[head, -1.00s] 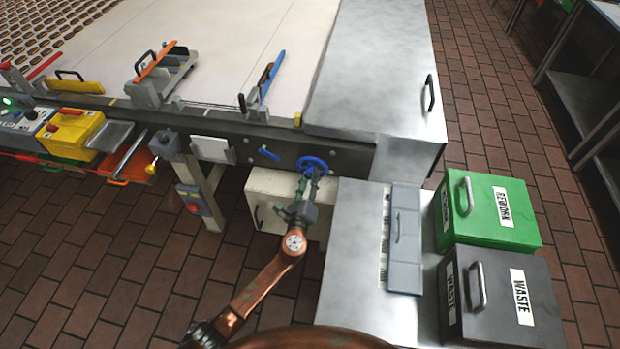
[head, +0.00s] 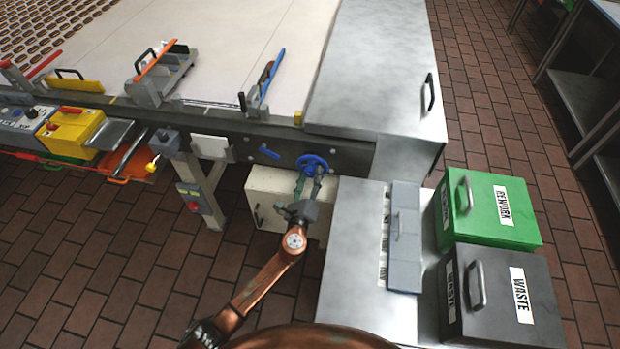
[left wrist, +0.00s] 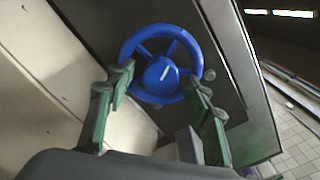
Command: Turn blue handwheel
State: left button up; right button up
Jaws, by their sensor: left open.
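The blue handwheel (head: 312,164) is mounted on the dark side panel of the conveyor, above a cream box. It also shows in the left wrist view (left wrist: 162,74), with spokes and a hub bearing a pale mark. My left gripper (head: 308,180) is in front of the wheel. In the left wrist view its green-padded fingers (left wrist: 160,88) are spread apart, one at each side of the wheel's lower part. No grip on the rim shows, and I cannot tell whether a finger touches it. My right gripper is not in view.
A small blue lever (head: 269,152) sits left of the wheel on the panel. The cream box (head: 265,196) stands below it. A steel table (head: 350,270) is to the right, with a green rework bin (head: 490,232) and a dark waste bin (head: 505,330).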

pick_arm(q)
jog(key=s+a, duration=0.2)
jog(key=s, duration=0.9)
jog(key=shift+s+a, duration=0.15)
jog(key=shift+s, duration=0.25)
